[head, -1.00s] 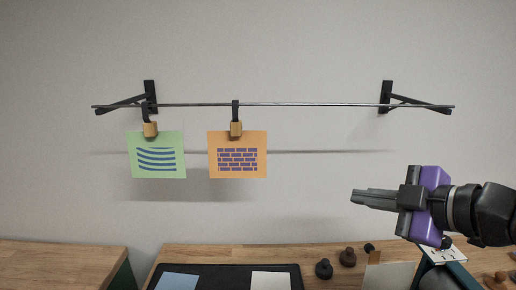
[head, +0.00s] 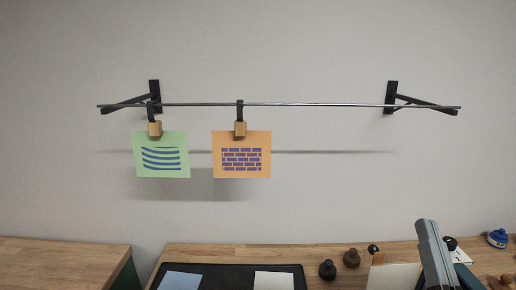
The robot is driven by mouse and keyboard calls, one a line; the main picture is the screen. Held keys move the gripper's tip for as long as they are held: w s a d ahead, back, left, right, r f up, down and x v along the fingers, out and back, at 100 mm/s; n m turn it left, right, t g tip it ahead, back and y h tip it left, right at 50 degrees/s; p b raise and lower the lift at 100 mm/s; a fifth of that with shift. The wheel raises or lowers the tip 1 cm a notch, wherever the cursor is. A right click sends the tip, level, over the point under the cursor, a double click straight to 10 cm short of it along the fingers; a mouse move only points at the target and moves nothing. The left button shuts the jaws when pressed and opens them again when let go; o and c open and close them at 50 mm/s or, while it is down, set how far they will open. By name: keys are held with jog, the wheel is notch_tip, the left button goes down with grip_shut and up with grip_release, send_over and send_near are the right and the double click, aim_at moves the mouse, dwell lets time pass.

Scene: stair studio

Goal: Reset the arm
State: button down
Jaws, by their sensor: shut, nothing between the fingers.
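My gripper (head: 430,232) shows at the bottom right, its grey fingers pointing up and away from me. The fingers are together with nothing between them. The rest of the gripper and my arm are below the picture's edge. The gripper is well to the right of the hanging cards and apart from them.
A green card (head: 160,170) and an orange card (head: 222,172) hang by wooden clips from a wall rail (head: 320,105). On the wooden bench (head: 220,255) are a dark tray (head: 230,272) with two cards, several dark knobs (head: 327,270) and a blue-and-white pot (head: 497,238).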

jog(key=s+a+f+n+g+y, duration=0.1)
jog(key=s+a+f+g, duration=0.1)
jog(key=s+f, duration=0.6)
jog(key=s+a+f+n+g+y, duration=0.1)
jog(key=s+f+g, duration=0.3)
jog(key=s+f, duration=0.5)
jog(key=s+a+f+n+g+y, duration=0.1)
jog(key=s+a+f+n+g, duration=0.1)
jog(key=s+f, duration=0.7)
jog(key=s, duration=0.5)
jog(key=shift+s+a+n+g, duration=0.15)
jog(key=shift+a+n+g, duration=0.15)
jog(key=shift+a+g, duration=0.1)
